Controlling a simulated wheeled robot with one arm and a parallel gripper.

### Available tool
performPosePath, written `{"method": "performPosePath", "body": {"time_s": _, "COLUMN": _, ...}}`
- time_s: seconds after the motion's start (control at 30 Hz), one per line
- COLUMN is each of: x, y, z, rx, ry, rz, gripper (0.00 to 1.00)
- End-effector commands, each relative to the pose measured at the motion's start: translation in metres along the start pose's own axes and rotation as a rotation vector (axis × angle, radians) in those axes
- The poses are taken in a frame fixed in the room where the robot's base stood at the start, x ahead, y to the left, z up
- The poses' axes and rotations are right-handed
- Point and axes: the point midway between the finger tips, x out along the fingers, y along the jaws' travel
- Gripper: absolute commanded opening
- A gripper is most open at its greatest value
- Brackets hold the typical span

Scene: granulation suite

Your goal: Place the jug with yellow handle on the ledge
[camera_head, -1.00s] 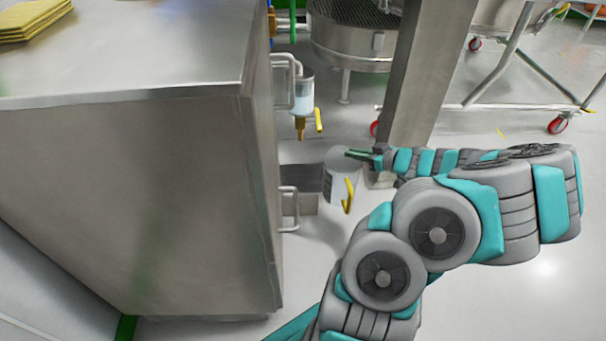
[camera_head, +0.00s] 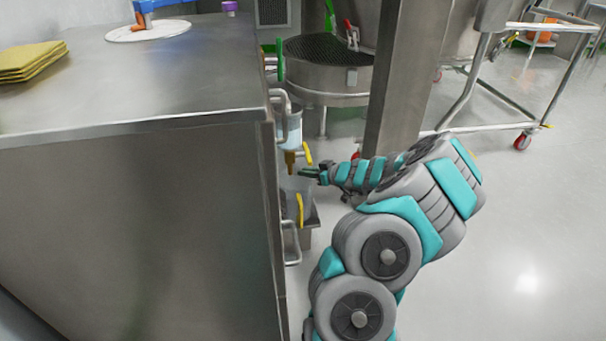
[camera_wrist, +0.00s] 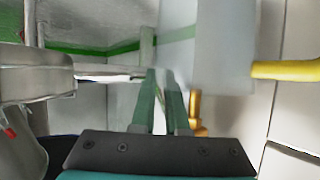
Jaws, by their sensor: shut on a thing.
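The grey, translucent jug (camera_head: 291,186) with a yellow handle (camera_head: 300,210) hangs from my gripper (camera_head: 306,173) beside the cabinet's side. My gripper's narrow green fingers are shut on its upper edge. In the wrist view the jug (camera_wrist: 225,45) is beyond the fingers (camera_wrist: 161,85), its yellow handle (camera_wrist: 285,70) pointing right. A small grey metal ledge (camera_head: 314,221) shows low at the cabinet's side, partly behind the jug. I cannot tell whether the jug touches it.
A clear vessel (camera_head: 292,128) with a brass tap (camera_head: 290,160) and yellow lever sits just above the jug. Metal door handles (camera_head: 289,245) stick out from the steel cabinet (camera_head: 140,220). A steel post (camera_head: 400,85) stands close behind my arm. Open floor lies right.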

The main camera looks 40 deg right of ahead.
Motion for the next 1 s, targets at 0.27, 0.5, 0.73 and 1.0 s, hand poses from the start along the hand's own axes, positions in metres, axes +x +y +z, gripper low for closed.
{"method": "performPosePath", "body": {"time_s": 0.27, "x": 0.022, "y": 0.000, "z": 0.005, "rx": -0.001, "ry": 0.001, "rz": 0.000, "gripper": 0.00}}
{"method": "performPosePath", "body": {"time_s": 0.5, "x": 0.022, "y": 0.000, "z": 0.005, "rx": -0.002, "ry": 0.002, "rz": 0.001, "gripper": 0.00}}
{"method": "performPosePath", "body": {"time_s": 0.73, "x": 0.023, "y": 0.001, "z": 0.008, "rx": -0.003, "ry": 0.001, "rz": 0.001, "gripper": 0.14}}
{"method": "performPosePath", "body": {"time_s": 1.0, "x": 0.023, "y": 0.000, "z": 0.008, "rx": -0.002, "ry": 0.001, "rz": 0.001, "gripper": 0.42}}
